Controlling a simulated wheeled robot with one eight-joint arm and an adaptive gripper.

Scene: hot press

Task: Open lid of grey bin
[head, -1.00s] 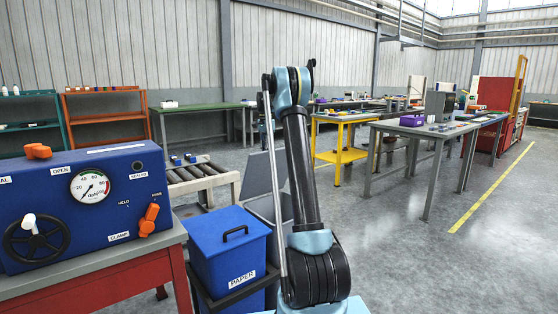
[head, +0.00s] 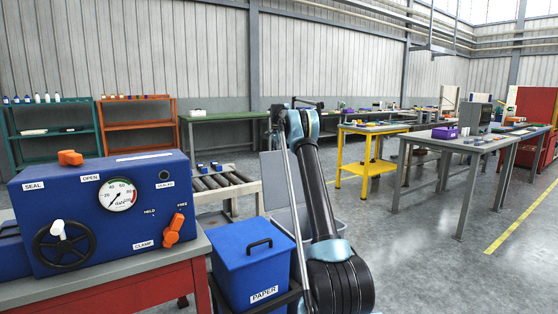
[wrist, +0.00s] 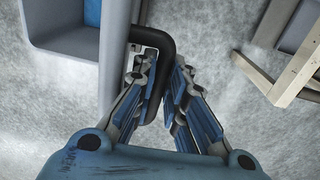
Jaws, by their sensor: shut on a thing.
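The grey bin (head: 341,226) stands behind my arm in the head view, partly hidden by it. Its grey lid (head: 276,180) stands raised, roughly upright. In the wrist view the bin (wrist: 68,42) is at the upper left, its inside visible with something blue in it. The lid (wrist: 117,60) shows nearly edge-on beside the bin, with its black loop handle (wrist: 167,48). My gripper (wrist: 162,70) is shut on the handle, one finger inside the loop and the other outside it. My gripper is hidden in the head view.
A blue bin (head: 245,262) marked PAPER stands just left of my arm. The blue press panel (head: 105,215) sits on a red bench at the left. A roller conveyor (head: 222,185) is behind the bins. Open floor (head: 430,255) lies to the right.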

